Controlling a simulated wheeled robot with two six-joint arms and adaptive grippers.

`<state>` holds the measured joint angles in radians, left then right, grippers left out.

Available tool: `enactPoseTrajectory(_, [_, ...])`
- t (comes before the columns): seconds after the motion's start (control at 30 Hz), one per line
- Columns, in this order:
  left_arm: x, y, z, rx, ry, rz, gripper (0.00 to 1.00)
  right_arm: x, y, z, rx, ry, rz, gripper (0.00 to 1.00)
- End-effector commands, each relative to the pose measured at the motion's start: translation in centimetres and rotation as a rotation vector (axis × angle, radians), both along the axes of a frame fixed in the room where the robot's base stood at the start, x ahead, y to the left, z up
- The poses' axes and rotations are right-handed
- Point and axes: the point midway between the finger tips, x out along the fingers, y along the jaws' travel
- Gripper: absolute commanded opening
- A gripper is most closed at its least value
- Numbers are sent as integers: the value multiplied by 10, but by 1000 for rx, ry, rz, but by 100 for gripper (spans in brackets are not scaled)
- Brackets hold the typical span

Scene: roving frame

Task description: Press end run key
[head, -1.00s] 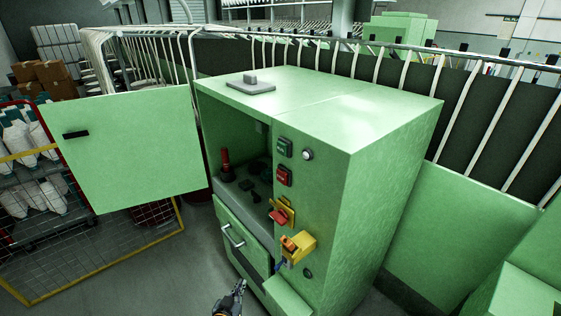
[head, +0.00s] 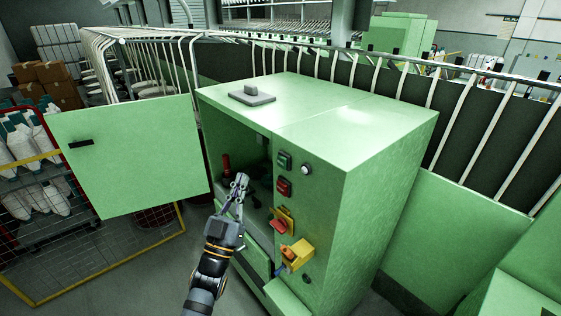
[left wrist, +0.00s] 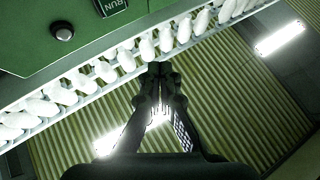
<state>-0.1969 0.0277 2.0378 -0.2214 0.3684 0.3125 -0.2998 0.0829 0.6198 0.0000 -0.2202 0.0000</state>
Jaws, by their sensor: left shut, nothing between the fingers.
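A green machine cabinet (head: 385,165) carries a front panel with a green key (head: 284,160), a red key (head: 284,187) below it and a round pale button (head: 306,169) beside them. Their lettering is too small to read in the head view. In the left wrist view a dark key (left wrist: 112,6) marked RUN is cut off by the top edge, near a round button (left wrist: 62,33). My left gripper (head: 241,180) is shut and empty, its fingers pointing up before the open compartment, left of the keys in the picture. My right gripper is not in view.
The cabinet door (head: 130,155) stands open to the left. A yellow box (head: 297,255) and a red-and-yellow switch (head: 281,222) stick out below the keys. A red-handled lever (head: 226,165) stands inside the compartment. A railing (head: 400,75) runs behind.

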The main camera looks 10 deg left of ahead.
Motion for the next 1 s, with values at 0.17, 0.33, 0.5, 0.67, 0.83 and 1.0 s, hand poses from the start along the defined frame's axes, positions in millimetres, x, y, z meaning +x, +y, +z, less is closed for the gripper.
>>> enactPoseTrajectory(0.17, [0,0,-1,0,2,1,0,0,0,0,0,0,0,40])
enactPoseTrajectory(0.33, [7,-3,1,-2,2,3,0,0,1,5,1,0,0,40])
enactPoseTrajectory(0.5, [24,-18,3,-4,3,2,0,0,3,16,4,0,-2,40])
enactPoseTrajectory(0.67, [43,-32,-1,-5,2,1,0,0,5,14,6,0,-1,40])
enactPoseTrajectory(0.83, [59,-45,-1,-2,3,1,0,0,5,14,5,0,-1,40])
enactPoseTrajectory(1.0, [68,-52,-1,-2,3,1,0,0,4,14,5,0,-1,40])
